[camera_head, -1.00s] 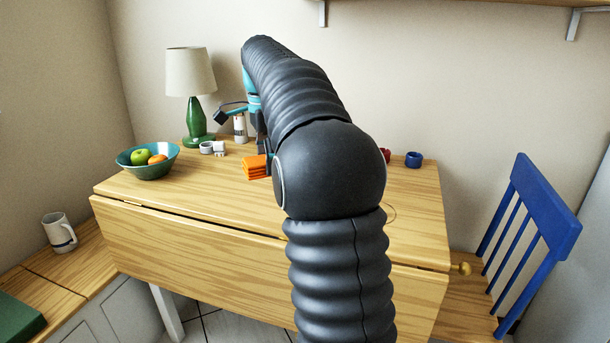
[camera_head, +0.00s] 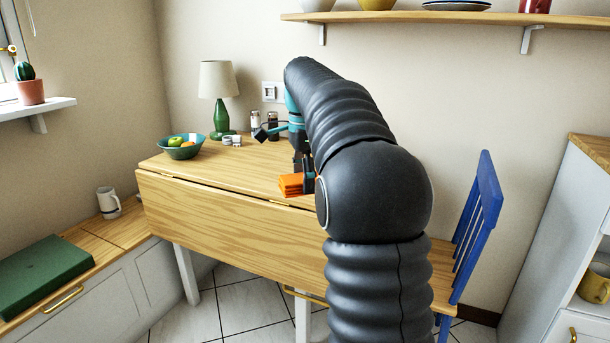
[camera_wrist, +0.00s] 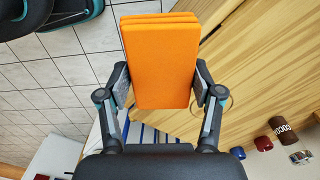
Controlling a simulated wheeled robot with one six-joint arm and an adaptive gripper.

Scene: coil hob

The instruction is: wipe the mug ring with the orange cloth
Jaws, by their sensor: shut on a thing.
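The folded orange cloth (camera_wrist: 160,62) is between the two fingers of my gripper (camera_wrist: 161,88) in the wrist view, and the gripper is shut on it. In the head view the cloth (camera_head: 291,184) shows left of my arm, in front of the wooden table's (camera_head: 225,175) front edge region; its height above the top is hard to judge. A thin brownish arc, likely the mug ring (camera_wrist: 229,103), shows on the wood beside the right finger in the wrist view, partly hidden by it. In the head view my arm hides that part of the table.
A fruit bowl (camera_head: 181,149), a green lamp (camera_head: 220,100) and small white cups (camera_head: 232,141) stand at the table's left and back. A blue chair (camera_head: 478,215) is at the right.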

